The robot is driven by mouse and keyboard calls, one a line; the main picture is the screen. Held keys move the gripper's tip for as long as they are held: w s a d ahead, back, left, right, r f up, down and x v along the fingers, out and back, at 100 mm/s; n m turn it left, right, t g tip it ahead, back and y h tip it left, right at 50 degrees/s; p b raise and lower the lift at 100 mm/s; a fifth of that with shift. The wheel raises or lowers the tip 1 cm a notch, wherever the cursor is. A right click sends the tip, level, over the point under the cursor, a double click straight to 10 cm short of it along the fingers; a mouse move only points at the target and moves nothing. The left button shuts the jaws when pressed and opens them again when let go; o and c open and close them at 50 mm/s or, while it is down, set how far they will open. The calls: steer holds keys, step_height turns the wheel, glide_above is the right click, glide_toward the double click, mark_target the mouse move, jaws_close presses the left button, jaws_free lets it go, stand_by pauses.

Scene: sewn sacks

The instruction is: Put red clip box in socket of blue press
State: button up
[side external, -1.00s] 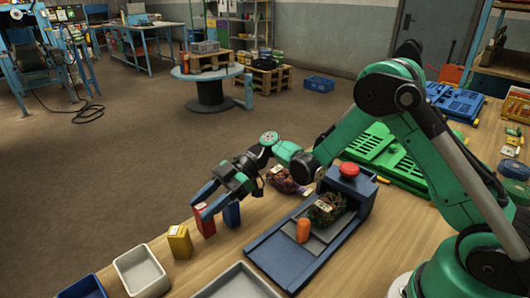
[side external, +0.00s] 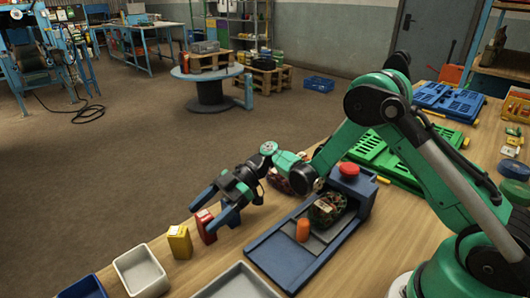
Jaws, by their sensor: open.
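The red clip box (side external: 208,231) stands on the wooden table, left of the blue press, with a pale top.
A yellow box (side external: 179,243) stands just left of the red box. A white tray (side external: 124,274), a blue bin (side external: 82,290) and a grey tray (side external: 216,288) are at the front. A dark red sack (side external: 279,181) lies behind my wrist. Green crates (side external: 380,160) are at the back right.

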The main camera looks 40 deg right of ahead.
mark_target(205, 214)
steer(key=v, duration=0.5)
steer(key=shift+d+r, duration=0.25)
steer(key=shift+r+m+h, duration=0.3)
steer(key=shift+r+m, duration=0.05)
steer(key=shift+m, duration=0.15)
steer(key=s+d+r+m+t+h, duration=0.2)
steer(key=s+d+r+m+h, duration=0.1)
steer(key=s+m+h, duration=0.2)
steer(key=s+d+r+m+t+h, duration=0.3)
steer(key=s+m+h, duration=0.3)
steer(key=m, duration=0.4)
steer(key=shift+d+r+t+h, duration=0.15)
steer(key=shift+r+t+h, duration=0.15)
steer(key=shift+h, duration=0.3)
steer(key=shift+o, duration=0.5)
steer(key=shift+s+d+m+t+h, duration=0.25)
steer(key=shift+d+m+t+h, duration=0.1)
steer(key=shift+m, duration=0.25)
steer(key=shift+w, duration=0.1)
